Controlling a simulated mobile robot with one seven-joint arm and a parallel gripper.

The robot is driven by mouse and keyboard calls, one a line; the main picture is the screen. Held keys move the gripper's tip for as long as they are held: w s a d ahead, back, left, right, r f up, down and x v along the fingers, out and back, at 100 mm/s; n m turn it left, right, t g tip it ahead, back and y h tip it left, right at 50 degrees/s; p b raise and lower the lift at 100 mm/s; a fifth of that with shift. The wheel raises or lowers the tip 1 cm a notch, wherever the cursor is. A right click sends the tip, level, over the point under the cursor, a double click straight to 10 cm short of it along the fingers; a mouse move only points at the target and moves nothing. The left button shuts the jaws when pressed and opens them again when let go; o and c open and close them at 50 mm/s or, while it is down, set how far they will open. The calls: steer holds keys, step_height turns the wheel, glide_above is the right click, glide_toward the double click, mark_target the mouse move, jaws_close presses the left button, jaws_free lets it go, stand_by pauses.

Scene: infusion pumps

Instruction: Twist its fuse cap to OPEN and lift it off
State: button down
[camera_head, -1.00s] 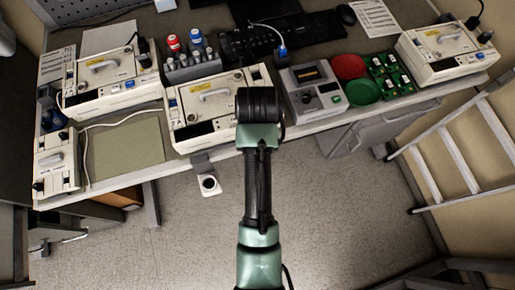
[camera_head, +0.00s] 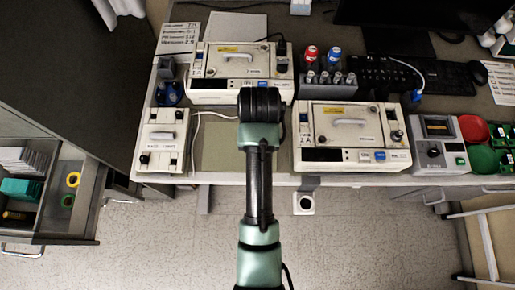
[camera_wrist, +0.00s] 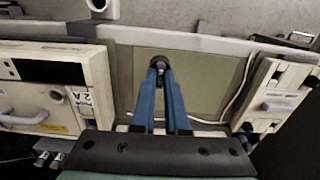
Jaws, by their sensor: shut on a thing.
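In the wrist view, my gripper (camera_wrist: 162,84) has its two blue fingers closed together on a small dark round cap (camera_wrist: 158,62). The cap is above or near the green mat (camera_wrist: 205,90); I cannot tell its height. In the head view my own arm hides the fingertips and the cap. The pump marked 2A (camera_head: 350,138) stands right of the mat and shows at the left of the wrist view (camera_wrist: 50,95). It is apart from my gripper. The fuse cap's seat is too small to make out.
Another pump (camera_head: 238,70) stands behind the mat. A small module (camera_head: 163,140) is left of it, with a white cable beside the mat. A grey tester (camera_head: 437,145), red dish (camera_head: 472,128) and green dish (camera_head: 483,158) are at right. An open drawer (camera_head: 75,190) is at lower left.

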steer(key=shift+w+r+p, duration=0.45)
steer(key=shift+r+p, duration=0.05)
steer(key=shift+p, duration=0.05)
steer(key=shift+w+d+f+p, duration=0.2)
steer(key=shift+w+f+p, duration=0.55)
steer(key=shift+f, duration=0.2)
steer(key=shift+w+d+f+p, duration=0.15)
steer(key=shift+w+f+p, duration=0.45)
steer(key=shift+f+p, duration=0.25)
steer(key=shift+f, duration=0.35)
steer(key=shift+f+b, duration=1)
